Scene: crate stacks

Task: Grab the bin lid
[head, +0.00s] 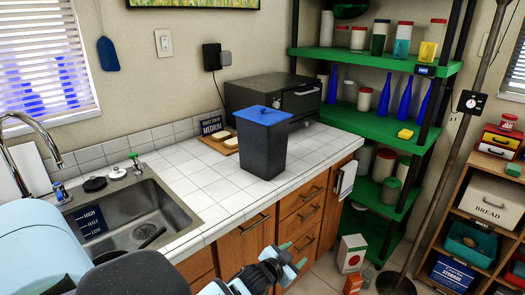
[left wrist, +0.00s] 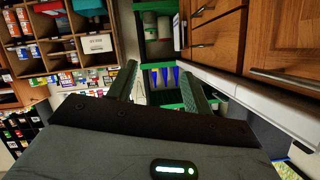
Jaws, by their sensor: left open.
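The blue bin lid (head: 262,115) sits on top of a dark grey bin (head: 262,150) that stands upright on the white tiled counter. My left gripper (head: 293,255) is low in front of the counter's drawers, below and to the right of the bin in the head view. It is open and empty, well apart from the lid. In the left wrist view its two green fingers (left wrist: 157,75) are spread, with nothing between them. The lid and bin do not show in the left wrist view. My right gripper is not in view.
The counter (head: 205,187) has bare tiles around the bin's front and left. A sink (head: 130,215) is at the left. A dark oven-like box (head: 262,93) stands behind the bin, with a bread board (head: 215,141) beside it. Green shelves (head: 365,120) stand at the right.

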